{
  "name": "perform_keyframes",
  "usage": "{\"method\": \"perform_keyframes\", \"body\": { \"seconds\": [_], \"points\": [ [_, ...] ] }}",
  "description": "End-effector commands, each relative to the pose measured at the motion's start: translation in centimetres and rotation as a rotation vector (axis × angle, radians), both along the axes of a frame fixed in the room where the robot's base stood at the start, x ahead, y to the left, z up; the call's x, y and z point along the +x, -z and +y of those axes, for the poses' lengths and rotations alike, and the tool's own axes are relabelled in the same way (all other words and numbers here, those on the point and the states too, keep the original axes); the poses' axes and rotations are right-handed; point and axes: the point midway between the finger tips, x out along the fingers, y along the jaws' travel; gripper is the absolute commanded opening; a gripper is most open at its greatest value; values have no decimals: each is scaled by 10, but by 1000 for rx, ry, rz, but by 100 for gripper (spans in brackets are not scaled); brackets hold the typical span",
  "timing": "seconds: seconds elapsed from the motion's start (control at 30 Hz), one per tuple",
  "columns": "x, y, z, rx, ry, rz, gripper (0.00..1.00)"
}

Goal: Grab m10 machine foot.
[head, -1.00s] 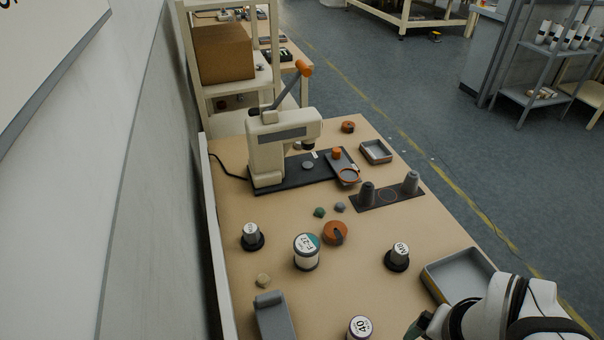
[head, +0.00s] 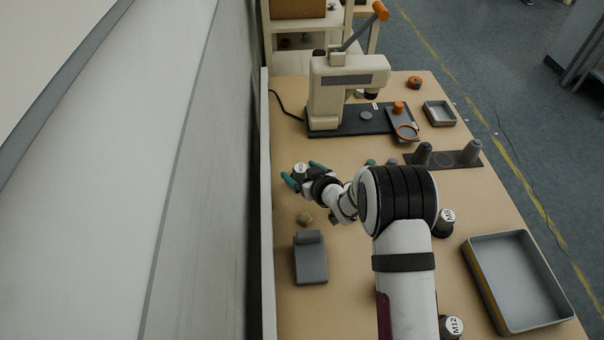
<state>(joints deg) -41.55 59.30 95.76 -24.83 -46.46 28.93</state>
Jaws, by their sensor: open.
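A grey machine foot (head: 300,169) with a pale round top label stands at the left of the table; its label is too small to read surely. My gripper (head: 304,175) is at this foot, with its teal fingertips apart, one on each side of it. Whether they touch it cannot be told. Another foot (head: 446,217), whose label looks like M8, stands right of my arm on a black base. A third foot (head: 453,326), labelled M12, stands at the bottom edge. My arm hides part of the table's middle.
A beige press (head: 345,85) on a dark base stands at the back. A grey stand (head: 311,265) and small tan piece (head: 305,219) lie in front of my gripper. A grey tray (head: 480,284) is at right. A wall runs along the left.

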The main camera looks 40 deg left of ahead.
Motion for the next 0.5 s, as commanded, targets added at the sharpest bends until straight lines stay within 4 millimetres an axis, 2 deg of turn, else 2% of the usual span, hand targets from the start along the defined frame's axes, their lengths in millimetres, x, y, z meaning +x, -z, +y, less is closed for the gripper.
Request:
{"method": "perform_keyframes", "body": {
  "seconds": [0.3, 0.5],
  "points": [
    [21, 33, 31, 0, 0, -1, 89],
    [25, 37, 39, -1, 1, 1, 89]
  ]
}}
